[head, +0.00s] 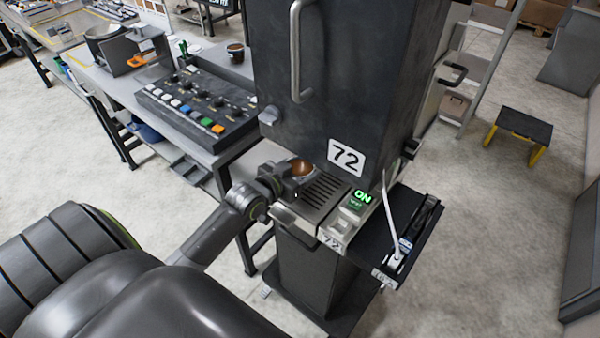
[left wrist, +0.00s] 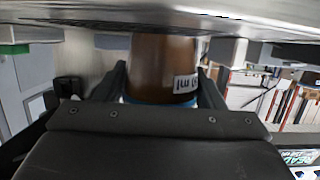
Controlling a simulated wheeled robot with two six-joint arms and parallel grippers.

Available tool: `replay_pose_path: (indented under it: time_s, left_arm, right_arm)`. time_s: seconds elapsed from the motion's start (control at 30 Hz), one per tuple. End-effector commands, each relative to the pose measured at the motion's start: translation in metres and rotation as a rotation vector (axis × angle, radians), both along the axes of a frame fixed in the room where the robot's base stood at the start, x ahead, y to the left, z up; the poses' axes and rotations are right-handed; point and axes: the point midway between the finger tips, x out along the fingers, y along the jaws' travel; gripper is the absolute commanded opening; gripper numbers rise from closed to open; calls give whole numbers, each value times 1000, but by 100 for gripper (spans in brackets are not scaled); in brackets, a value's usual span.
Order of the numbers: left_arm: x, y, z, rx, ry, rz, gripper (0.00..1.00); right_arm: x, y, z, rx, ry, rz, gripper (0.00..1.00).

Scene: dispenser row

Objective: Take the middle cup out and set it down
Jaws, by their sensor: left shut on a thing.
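A brown cup (head: 301,166) is at the left side of the dispenser's slotted tray (head: 324,193), under the dark dispenser body (head: 345,70). My left gripper (head: 285,182) is shut on it from the near left side and hides part of it. In the left wrist view the brown cup (left wrist: 162,60) is between the two fingers, with a white label reading "ml" upside down and a blue band low on it. I cannot tell whether its base touches the tray. Only this one cup shows at the dispenser. My right gripper is not in view.
A lit green ON display (head: 363,196) sits right of the tray, beside a black side shelf (head: 415,235) with a white cable. A button panel (head: 196,103) and a dark cup (head: 236,53) stand on the grey bench at left.

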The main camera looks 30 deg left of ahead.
Motion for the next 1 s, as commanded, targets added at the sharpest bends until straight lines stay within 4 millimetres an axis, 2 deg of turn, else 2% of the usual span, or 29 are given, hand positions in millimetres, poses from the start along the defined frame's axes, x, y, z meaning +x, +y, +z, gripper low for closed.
replay_pose_path:
  time_s: [0.27, 0.47, 0.57, 1.0]
  left_arm:
    - [0, 0, 11, 2, -4, -2, 32]
    - [0, 0, 37, 4, -6, -2, 32]
    - [-23, 2, 32, 3, 3, -1, 32]
    - [-130, 10, 34, 5, 5, -2, 32]
  right_arm:
    - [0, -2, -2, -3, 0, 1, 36]
    - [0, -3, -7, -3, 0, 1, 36]
    - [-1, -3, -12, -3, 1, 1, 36]
    - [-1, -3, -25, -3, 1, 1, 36]
